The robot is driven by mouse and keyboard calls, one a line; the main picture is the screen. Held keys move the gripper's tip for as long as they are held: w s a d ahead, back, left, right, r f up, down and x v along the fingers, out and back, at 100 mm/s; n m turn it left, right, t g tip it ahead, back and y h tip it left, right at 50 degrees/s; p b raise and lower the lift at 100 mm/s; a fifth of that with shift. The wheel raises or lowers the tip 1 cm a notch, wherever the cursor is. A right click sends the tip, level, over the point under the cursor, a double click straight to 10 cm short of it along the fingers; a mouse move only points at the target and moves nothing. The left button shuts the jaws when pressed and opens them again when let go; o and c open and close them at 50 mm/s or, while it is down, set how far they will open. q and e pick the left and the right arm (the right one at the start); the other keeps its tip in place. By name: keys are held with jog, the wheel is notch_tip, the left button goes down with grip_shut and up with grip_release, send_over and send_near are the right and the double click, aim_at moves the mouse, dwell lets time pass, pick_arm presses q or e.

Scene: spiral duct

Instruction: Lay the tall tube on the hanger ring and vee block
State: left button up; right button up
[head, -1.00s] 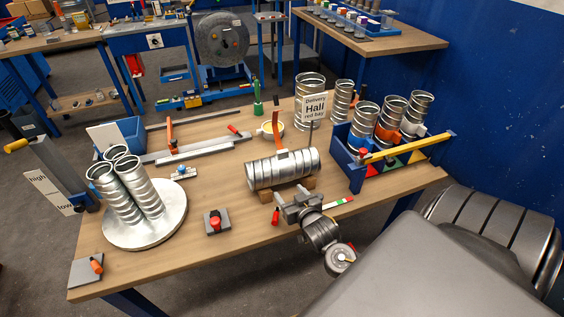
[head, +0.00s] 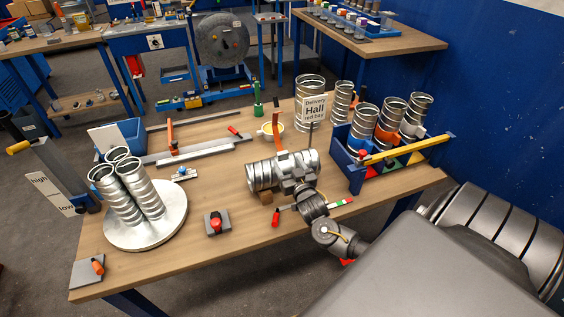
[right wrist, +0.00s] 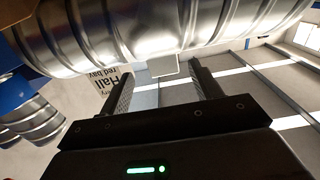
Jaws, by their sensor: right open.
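A long ribbed metal tube (head: 262,177) lies level near the middle of the table. An orange hanger strap (head: 277,135) rises behind it; its ring is not clearly visible. A brown block (head: 265,197), apparently the vee block, shows under the tube's front side. My right gripper (head: 293,178) is at the tube's near side and hides part of it. In the right wrist view the fingers of my right gripper (right wrist: 163,82) are apart, with nothing between them, and the tube (right wrist: 150,30) crosses just beyond the tips. I cannot tell whether they touch. My left gripper is out of view.
Several tubes (head: 142,187) stand on a round plate (head: 125,237) at left. A blue rack (head: 355,172) with tubes and a yellow bar (head: 410,148) stands at right. A sign (head: 314,108) stands behind the lying tube. A red-button box (head: 217,222) sits front left of it.

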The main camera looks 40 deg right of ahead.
aim_at(284, 157)
jog(key=shift+w+r, duration=0.1)
jog(key=shift+w, duration=0.1)
jog(key=p+x, duration=0.1)
jog(key=x, duration=0.2)
jog(key=shift+w, duration=0.45)
jog(key=shift+w+d, duration=0.15)
jog(key=shift+w, duration=0.35)
grip_shut()
